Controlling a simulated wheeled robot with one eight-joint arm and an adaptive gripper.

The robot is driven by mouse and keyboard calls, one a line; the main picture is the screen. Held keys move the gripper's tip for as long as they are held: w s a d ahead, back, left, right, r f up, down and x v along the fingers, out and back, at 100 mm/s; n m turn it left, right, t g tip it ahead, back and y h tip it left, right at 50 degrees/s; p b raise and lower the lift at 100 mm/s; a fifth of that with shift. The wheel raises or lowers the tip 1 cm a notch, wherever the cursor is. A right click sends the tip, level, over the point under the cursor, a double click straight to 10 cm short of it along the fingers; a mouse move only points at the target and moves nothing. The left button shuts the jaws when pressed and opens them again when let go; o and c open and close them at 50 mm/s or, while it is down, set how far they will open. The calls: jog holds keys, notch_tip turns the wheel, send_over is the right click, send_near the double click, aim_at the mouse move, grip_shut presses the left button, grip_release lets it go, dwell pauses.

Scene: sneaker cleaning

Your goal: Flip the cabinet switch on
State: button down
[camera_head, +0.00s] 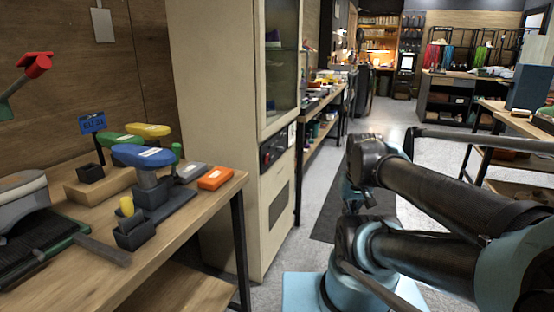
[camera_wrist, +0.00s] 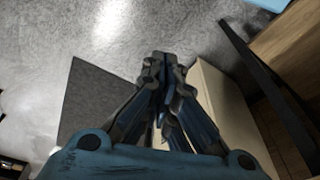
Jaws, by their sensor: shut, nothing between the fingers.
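A tall cream cabinet (camera_head: 215,130) stands left of centre in the head view, with a glass door (camera_head: 282,55) above. A dark control panel (camera_head: 276,147) with a small red part sits on its front, below the glass. The switch is too small to tell its position. My gripper (camera_wrist: 160,62) is shut and empty in the wrist view, pointing over the grey floor. A cream surface, likely the cabinet, shows just right of my gripper in the wrist view (camera_wrist: 222,108). My folded arm fills the right of the head view, apart from the panel.
A wooden workbench (camera_head: 218,191) with shoe forms, an orange box (camera_head: 215,178) and a dark tray stands at the left, close to the cabinet. A dark mat (camera_head: 328,215) lies on the floor before the cabinet. Open floor (camera_head: 400,110) stretches behind my arm.

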aim_at(267, 159)
jog(key=w+a+r+m+y, duration=0.2)
jog(key=w+a+m, duration=0.3)
jog(key=w, duration=0.7)
jog(key=w+a+r+m+y, duration=0.2)
jog(key=w+a+r+m, duration=0.1)
jog(key=w+m, duration=0.6)
jog(key=w+a+r+m+y, duration=0.2)
jog(key=w+a+m, duration=0.4)
jog(key=w, duration=1)
jog(key=shift+a+r+m+y, duration=0.3)
jog(key=shift+r+m+y, duration=0.15)
jog(key=shift+m, duration=0.55)
jog(key=shift+w+f, duration=0.1)
jog(key=w+a+f, duration=0.3)
jog(key=a+f, duration=0.3)
jog(key=a, duration=0.3)
jog(key=shift+f, duration=0.15)
jog(key=shift+w, duration=0.15)
